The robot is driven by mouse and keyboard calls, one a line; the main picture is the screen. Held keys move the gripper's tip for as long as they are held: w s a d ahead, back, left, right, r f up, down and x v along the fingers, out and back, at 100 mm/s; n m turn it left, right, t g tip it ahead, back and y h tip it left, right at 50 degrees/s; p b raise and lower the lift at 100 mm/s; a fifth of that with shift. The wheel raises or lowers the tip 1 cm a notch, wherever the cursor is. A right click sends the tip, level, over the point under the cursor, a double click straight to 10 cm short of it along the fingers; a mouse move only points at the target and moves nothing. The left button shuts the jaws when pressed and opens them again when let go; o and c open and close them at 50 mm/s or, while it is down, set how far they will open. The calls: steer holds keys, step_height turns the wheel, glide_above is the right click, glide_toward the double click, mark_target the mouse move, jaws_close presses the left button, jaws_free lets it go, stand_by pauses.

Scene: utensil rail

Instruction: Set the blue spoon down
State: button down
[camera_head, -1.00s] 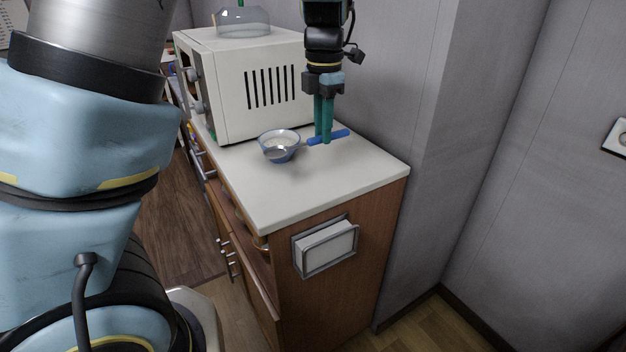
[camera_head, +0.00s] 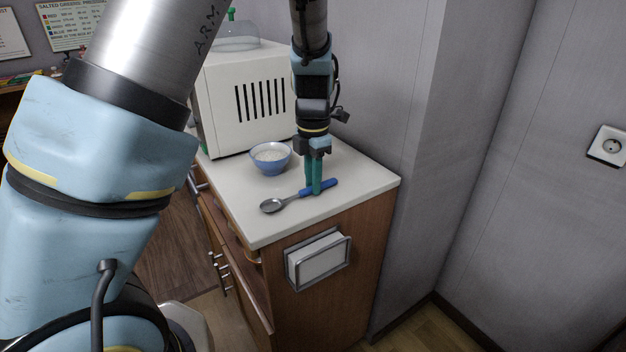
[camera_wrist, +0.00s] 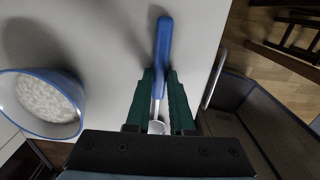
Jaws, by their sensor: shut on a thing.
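The blue spoon has a blue handle (camera_head: 326,185) and a metal bowl end (camera_head: 271,206). It is roughly level over the white counter (camera_head: 238,213), near its front edge. My gripper (camera_head: 313,190) points down and is shut on the spoon, at the part where the handle meets the metal. In the wrist view the blue handle (camera_wrist: 163,42) sticks out past the green fingers (camera_wrist: 160,95), and a soft shadow lies beside it. The spoon is at or just above the counter; I cannot tell if it touches. Its bowl end is mostly hidden in the wrist view.
A blue bowl with white contents (camera_head: 270,158) stands behind and left of the spoon, apart from it; it also shows in the wrist view (camera_wrist: 42,102). A white microwave (camera_head: 245,98) stands behind. The grey wall (camera_head: 385,90) is to the right. The counter's front corner is clear.

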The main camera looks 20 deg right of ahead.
steer(key=shift+f, duration=0.1)
steer(key=c, duration=0.8)
jaws_free()
step_height(320, 180, up, 12)
steer(key=w+a+f+m, duration=0.1)
steer(key=a+f+m, duration=0.1)
steer(key=a+m, duration=0.45)
steer(key=w+a+f+m, duration=0.1)
steer(key=a+f+m, duration=0.15)
steer(key=a, duration=0.75)
steer(key=shift+s+a+f+m+t+b, duration=0.25)
steer(key=shift+s+a+m, duration=0.75)
steer(key=shift+a+m, duration=1.2)
steer(key=shift+s+a+f+m+t+b, duration=0.1)
steer(key=shift+s+a+f+m+t, duration=0.3)
steer(key=shift+s+a+m, duration=1.2)
steer(key=shift+s+a+f+m+t+b, duration=0.15)
steer(key=shift+s+a+f+m, duration=0.25)
steer(key=shift+a+m, duration=2.35)
steer(key=shift+a+n, duration=0.3)
steer(key=shift+n, duration=0.05)
